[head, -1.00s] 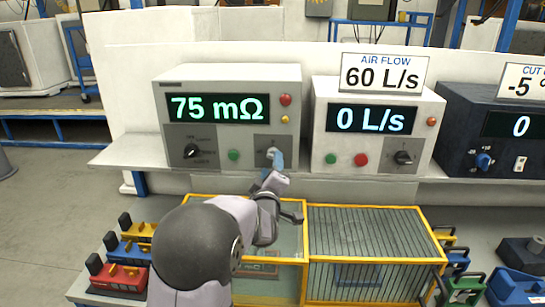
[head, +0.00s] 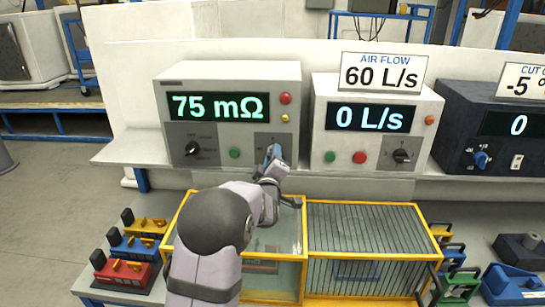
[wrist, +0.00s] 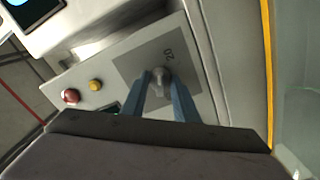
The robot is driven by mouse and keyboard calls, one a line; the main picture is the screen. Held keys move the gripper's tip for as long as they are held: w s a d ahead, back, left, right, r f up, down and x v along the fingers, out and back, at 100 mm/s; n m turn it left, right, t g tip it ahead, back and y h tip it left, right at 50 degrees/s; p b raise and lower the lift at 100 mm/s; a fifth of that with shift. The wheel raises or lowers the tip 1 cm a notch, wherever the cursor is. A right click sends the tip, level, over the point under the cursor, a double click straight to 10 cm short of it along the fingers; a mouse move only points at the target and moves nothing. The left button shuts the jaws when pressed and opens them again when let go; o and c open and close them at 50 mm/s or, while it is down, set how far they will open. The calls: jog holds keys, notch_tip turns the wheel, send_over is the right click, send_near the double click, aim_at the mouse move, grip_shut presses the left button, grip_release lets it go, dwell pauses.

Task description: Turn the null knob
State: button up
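The grey measuring box (head: 228,110) reads 75 mΩ and stands on the shelf. The null knob, a small grey knob (wrist: 161,77), sits on a darker panel (wrist: 142,62) of this box in the wrist view. In the head view my gripper hides most of the knob. My gripper (head: 273,152) reaches up to the lower right of the box's front. In the wrist view its two blue fingers (wrist: 160,88) stand on either side of the knob, apart from each other. I cannot tell whether they touch it.
A black selector knob (head: 192,148), a green button (head: 235,153), a red light (head: 285,99) and a yellow light (head: 285,118) are on the same box. The air flow box (head: 372,122) stands close on the right. A yellow-framed cage (head: 372,202) is below the shelf.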

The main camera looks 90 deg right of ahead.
jog(key=shift+c, duration=1.1)
jog(key=shift+b, duration=0.4)
jog(key=shift+m+b, duration=4)
jog(key=shift+m, duration=1.7)
